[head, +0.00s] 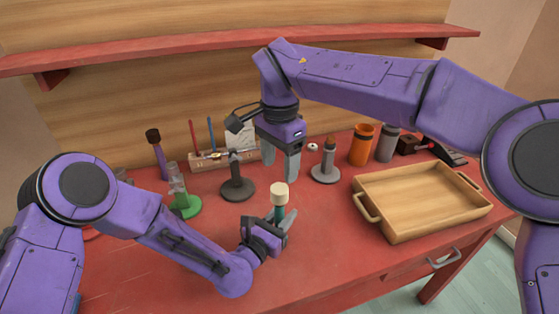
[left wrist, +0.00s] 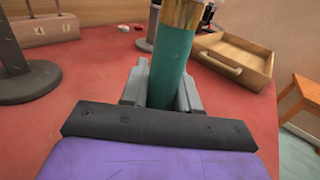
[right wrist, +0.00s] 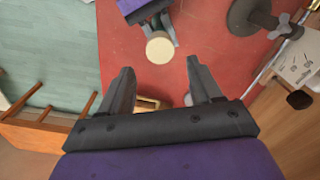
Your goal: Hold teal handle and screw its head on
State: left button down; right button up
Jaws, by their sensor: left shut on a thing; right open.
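The teal handle (head: 276,212) stands roughly upright above the table, with a cream, round-topped head (head: 279,193) at its upper end. My left gripper (head: 278,224) is shut on the handle. In the left wrist view the teal handle (left wrist: 172,68) rises from between the jaws into a tan-brown part (left wrist: 183,14). I cannot tell how tightly the head sits. My right gripper (head: 281,172) is open, pointing down just above the head. In the right wrist view the cream head (right wrist: 160,48) shows beyond the open, empty fingers, not touched by them.
A wooden tray (head: 392,232) lies to the right. Two grey stands (head: 237,188) (head: 325,174), a green-based stand (head: 184,206) and a rod rack (head: 206,162) are behind. Orange (head: 361,146) and grey (head: 387,146) cylinders stand at the back right. The red tabletop in front is clear.

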aim_at(280, 189)
jog(key=shift+f, duration=0.1)
notch_tip(280, 189, down, 8)
jog(key=shift+r, duration=0.1)
dwell(0.3)
